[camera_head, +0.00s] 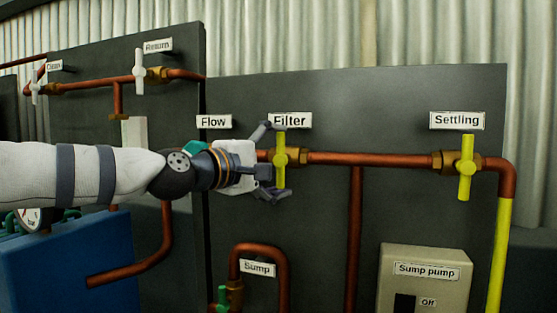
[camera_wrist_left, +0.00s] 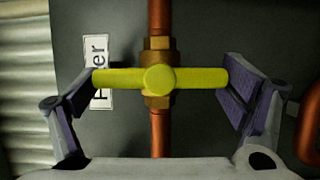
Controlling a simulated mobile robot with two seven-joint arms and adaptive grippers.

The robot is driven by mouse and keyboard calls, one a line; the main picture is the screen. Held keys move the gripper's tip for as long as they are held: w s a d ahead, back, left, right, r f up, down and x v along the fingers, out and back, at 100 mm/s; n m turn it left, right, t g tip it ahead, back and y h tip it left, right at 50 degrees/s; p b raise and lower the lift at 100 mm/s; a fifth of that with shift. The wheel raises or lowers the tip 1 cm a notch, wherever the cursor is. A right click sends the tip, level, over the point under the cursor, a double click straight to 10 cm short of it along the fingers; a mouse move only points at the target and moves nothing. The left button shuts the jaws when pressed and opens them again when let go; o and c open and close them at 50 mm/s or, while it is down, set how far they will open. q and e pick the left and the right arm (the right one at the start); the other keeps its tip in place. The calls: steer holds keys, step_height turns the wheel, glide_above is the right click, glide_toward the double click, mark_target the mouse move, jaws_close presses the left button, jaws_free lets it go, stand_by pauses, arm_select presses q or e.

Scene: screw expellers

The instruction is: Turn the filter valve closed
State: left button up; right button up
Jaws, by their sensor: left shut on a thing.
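The filter valve is a yellow bar handle (camera_head: 280,146) on a brass body, under the "Filter" label (camera_head: 291,120) on the dark panel. The handle stands upright, across the horizontal copper pipe. My left gripper (camera_head: 276,162) reaches it from the left, one finger near its top and one near its bottom. In the left wrist view the handle (camera_wrist_left: 190,78) spans between the two finger pads, its ends against them, so the gripper is shut on it end to end. The pipe runs behind it. My right gripper is not in view.
A yellow settling valve handle (camera_head: 466,167) stands at the right. A sump pump box (camera_head: 424,285) and a bent sump pipe (camera_head: 262,249) lie below. White-handled valves (camera_head: 139,71) are on the left panel. A blue machine (camera_head: 75,265) stands at lower left.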

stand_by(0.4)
arm_select(q)
steer(key=o, duration=0.9)
steer(key=shift+c, duration=0.2)
steer(key=shift+a, duration=0.1)
